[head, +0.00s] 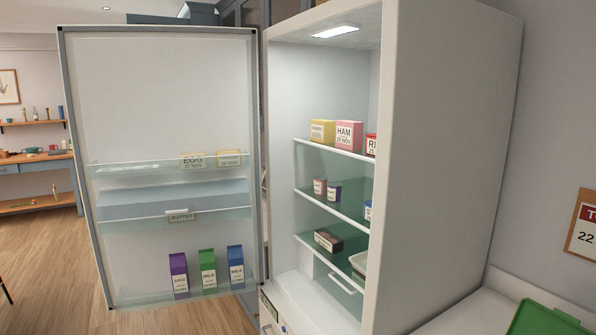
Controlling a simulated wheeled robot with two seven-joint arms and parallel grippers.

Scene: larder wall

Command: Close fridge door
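The fridge (445,150) stands in the middle right of the head view, its lit inside facing left. Its door (165,110) is wide open, swung out to the left, with its inner side toward me. The door shelves hold egg boxes (193,160) behind clear plastic and several cartons (208,268) in the bottom rack. Inside the fridge are glass shelves with a ham box (348,136), a yellow box (322,131), small jars and a dark pack (328,240). Neither of my grippers is in view.
Wooden floor (40,250) lies open to the left of the door. A pale counter (470,312) with a green item (545,320) is at the lower right. A wooden workbench (35,182) stands far left. A calendar (585,235) hangs on the right wall.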

